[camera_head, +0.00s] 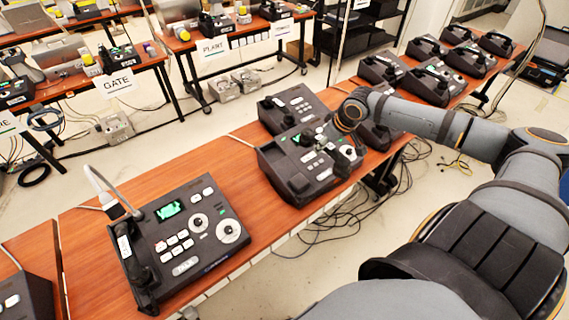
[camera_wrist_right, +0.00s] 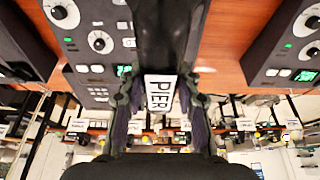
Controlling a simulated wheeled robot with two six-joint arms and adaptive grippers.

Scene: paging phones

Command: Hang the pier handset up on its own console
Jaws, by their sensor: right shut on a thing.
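In the right wrist view my right gripper (camera_wrist_right: 162,100) is shut on a black handset, the pier handset (camera_wrist_right: 160,40), whose white label (camera_wrist_right: 158,93) reads PIER. The handset runs up out of that picture. In the head view my right gripper (camera_head: 346,150) is over the right side of a dark console (camera_head: 322,184) in the middle of the wooden table. The arm and gripper cover part of this console, and the handset is hard to make out there. I cannot tell which console is the pier one, or whether the handset touches anything. My left gripper is not in view.
A near console (camera_head: 183,240) has a lit green screen and a handset (camera_head: 137,262) on its left side. Another console (camera_head: 290,103) stands just behind the middle one. More consoles (camera_head: 430,82) line the table's far end. Bare wood (camera_head: 225,165) lies between the near and middle consoles.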

